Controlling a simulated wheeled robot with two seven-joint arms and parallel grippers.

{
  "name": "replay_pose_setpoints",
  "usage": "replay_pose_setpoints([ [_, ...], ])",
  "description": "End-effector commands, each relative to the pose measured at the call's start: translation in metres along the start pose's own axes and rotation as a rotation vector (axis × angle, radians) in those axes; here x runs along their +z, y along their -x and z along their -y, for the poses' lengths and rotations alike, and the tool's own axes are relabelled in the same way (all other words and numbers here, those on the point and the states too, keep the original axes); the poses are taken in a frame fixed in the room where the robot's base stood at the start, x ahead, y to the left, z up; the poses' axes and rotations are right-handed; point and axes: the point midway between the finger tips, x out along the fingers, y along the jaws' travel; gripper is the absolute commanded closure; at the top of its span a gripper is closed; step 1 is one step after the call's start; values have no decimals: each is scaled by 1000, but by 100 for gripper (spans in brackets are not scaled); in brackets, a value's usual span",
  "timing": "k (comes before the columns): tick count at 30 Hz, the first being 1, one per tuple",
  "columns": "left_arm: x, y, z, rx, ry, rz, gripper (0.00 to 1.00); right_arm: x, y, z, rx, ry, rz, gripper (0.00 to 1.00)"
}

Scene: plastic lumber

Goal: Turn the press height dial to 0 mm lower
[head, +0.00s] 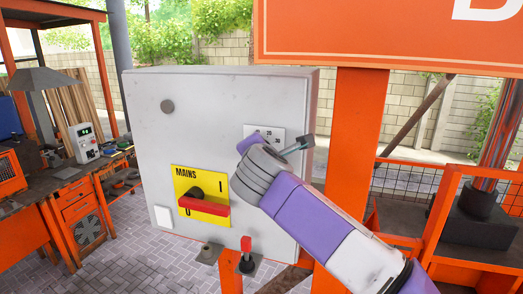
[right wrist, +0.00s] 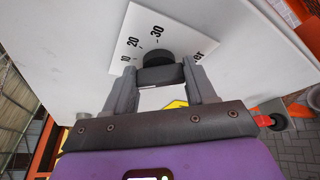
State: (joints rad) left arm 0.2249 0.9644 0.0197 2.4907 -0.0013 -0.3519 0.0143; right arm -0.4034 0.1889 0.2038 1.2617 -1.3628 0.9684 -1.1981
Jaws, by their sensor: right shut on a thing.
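The press height dial is a dark round knob (right wrist: 158,57) on a white scale plate (right wrist: 139,27) marked 10, 20 and 30 in the right wrist view. The plate (head: 276,134) is on the front of a grey cabinet in the head view, where my wrist hides the knob. My right gripper (right wrist: 161,76) has one finger on each side of the knob and is shut on it. The dial's pointer cannot be made out, and lettering ending in "er" is partly covered by a finger. My left gripper is not in view.
The grey cabinet (head: 150,120) also carries a yellow MAINS panel (head: 182,178) with a red switch handle (head: 204,206), left of and below my wrist. A red-topped lever (head: 246,244) stands below. An orange post (head: 357,140) rises right of the cabinet.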

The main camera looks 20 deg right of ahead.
Motion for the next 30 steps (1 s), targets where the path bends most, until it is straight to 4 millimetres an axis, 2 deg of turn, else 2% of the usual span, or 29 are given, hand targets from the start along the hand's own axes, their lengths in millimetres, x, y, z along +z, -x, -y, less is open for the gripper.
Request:
replay_pose_setpoints([
  [6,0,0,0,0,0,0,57,-1,0,-2,-69,165,0,75],
  [15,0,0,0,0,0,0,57,-1,-1,-3,-131,319,0,75],
  [30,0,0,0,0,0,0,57,0,-1,-3,-157,381,2,75],
])
